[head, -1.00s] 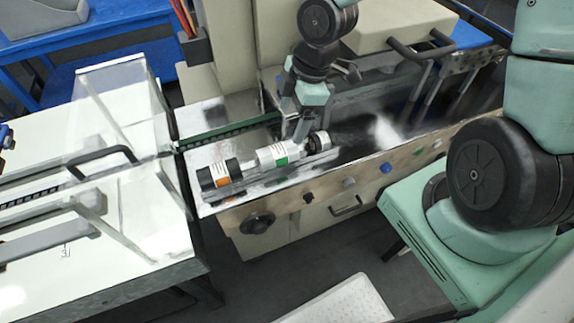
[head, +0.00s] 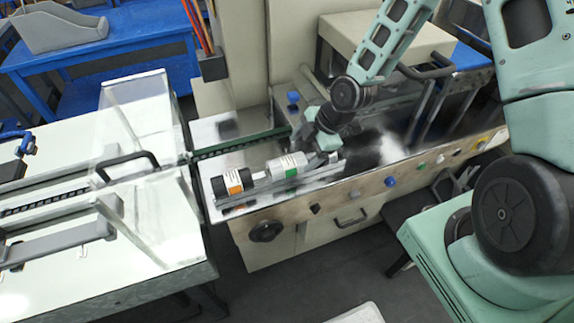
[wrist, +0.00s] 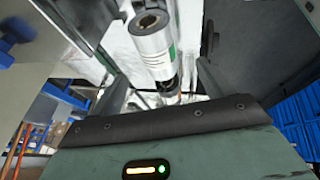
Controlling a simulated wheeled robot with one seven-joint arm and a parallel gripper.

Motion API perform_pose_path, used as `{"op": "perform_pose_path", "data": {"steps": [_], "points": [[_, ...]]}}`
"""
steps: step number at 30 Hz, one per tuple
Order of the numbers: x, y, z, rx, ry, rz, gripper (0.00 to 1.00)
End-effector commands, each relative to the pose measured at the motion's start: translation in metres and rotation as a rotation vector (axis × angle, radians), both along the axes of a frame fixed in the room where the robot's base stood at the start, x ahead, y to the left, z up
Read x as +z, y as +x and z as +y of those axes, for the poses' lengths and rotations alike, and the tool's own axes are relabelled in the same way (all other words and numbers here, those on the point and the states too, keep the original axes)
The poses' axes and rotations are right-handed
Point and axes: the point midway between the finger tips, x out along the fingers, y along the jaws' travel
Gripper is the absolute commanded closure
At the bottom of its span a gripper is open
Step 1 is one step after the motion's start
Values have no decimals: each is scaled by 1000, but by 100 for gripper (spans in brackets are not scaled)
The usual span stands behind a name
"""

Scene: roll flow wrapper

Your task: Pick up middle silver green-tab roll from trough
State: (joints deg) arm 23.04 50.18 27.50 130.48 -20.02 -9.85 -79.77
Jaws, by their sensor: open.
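The silver green-tab roll (head: 289,170) lies in the trough (head: 275,190) on the machine's metal deck. It is to the right of a roll with an orange tab and black end (head: 232,187). My gripper (head: 324,156) is just right of the green-tab roll and hides what lies at that end of the trough. In the wrist view the silver roll (wrist: 153,45), with its green tab and dark hollow core, shows beyond and between the spread fingers of my gripper (wrist: 160,73). The gripper is open and holds nothing. Another roll end (wrist: 169,86) shows below it.
A clear-covered conveyor with black handles (head: 130,165) stands at the left. The machine's cream housing (head: 280,45) rises behind the trough. Knobs, including a blue one (head: 390,181), line the front panel. Dark floor (head: 270,285) is open in front.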

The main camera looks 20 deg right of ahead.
Motion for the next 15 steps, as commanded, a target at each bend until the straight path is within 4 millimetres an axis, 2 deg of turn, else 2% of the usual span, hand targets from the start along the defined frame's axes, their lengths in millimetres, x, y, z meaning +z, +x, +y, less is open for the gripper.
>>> {"op": "perform_pose_path", "data": {"steps": [5, 15], "points": [[-19, 5, 9, 1, 0, 2, 20], [-37, 13, 17, -1, 0, 4, 20]]}}
